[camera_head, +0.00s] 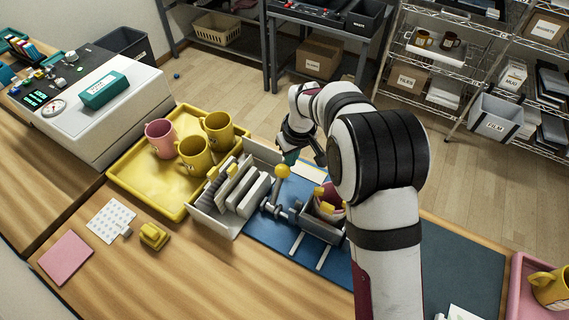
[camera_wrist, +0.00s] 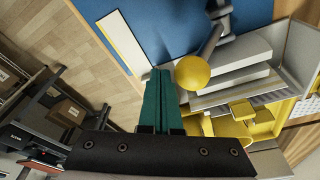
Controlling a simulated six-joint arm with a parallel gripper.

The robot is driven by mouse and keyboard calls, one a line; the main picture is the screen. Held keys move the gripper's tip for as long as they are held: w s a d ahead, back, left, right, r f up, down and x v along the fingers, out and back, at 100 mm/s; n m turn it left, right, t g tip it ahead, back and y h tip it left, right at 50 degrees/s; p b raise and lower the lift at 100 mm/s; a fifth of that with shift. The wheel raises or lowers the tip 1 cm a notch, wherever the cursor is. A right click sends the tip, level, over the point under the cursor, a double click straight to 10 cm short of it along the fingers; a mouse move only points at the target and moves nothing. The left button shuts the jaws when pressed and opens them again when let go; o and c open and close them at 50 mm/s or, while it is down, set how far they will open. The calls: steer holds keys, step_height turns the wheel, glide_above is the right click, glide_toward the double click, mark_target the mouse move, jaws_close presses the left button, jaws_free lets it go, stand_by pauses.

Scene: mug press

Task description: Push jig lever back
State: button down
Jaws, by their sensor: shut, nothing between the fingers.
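The jig lever (camera_head: 275,188) has a yellow ball knob (camera_head: 283,171) and stands tilted on the jig (camera_head: 315,222), which sits on a blue mat (camera_head: 262,232). A pink mug (camera_head: 330,209) with yellow pads around it rests in the jig, partly hidden by my arm. My gripper (camera_head: 291,157) is shut and empty, just behind the knob in the head view. In the wrist view, the green fingers (camera_wrist: 162,88) are together, with the knob (camera_wrist: 192,72) right beside their tips. I cannot tell whether they touch it.
A white bin (camera_head: 222,222) with grey upright plates stands left of the lever. A yellow tray (camera_head: 124,178) holds a pink mug (camera_head: 161,138) and yellow mugs (camera_head: 194,155). A yellow-handled block (camera_head: 153,236) lies on the bare wooden table front.

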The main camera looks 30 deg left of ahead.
mark_target(284, 169)
steer(key=shift+s, duration=0.15)
steer(key=shift+s+f, duration=0.15)
steer(key=shift+s, duration=5.05)
step_height(284, 169, up, 7)
steer(key=w, duration=0.1)
steer(key=shift+w+r, duration=0.15)
steer(key=shift+r, duration=0.05)
